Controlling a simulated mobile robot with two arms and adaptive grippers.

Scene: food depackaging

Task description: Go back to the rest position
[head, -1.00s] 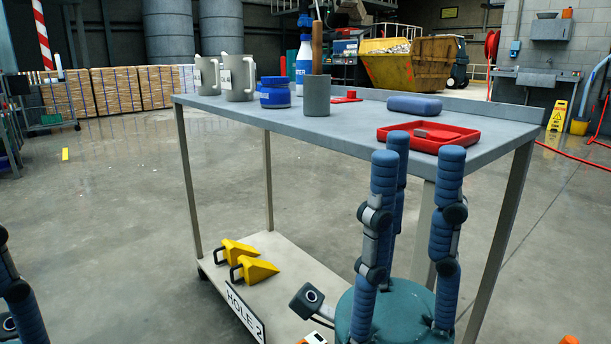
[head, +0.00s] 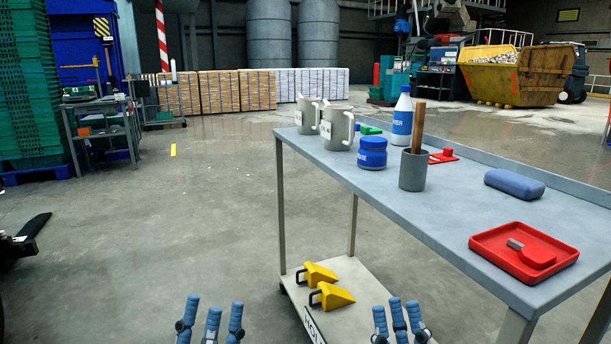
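My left gripper (head: 211,310) shows at the bottom of the head view, left of the cart, over bare floor. Its blue fingers point up and stand apart, with nothing between them. My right gripper (head: 397,308) shows at the bottom in front of the cart's lower shelf, below the level of the top. Its fingers also point up, apart and empty. Both palms are cut off by the lower picture edge. Neither gripper appears to touch anything.
Floor is free on the left.

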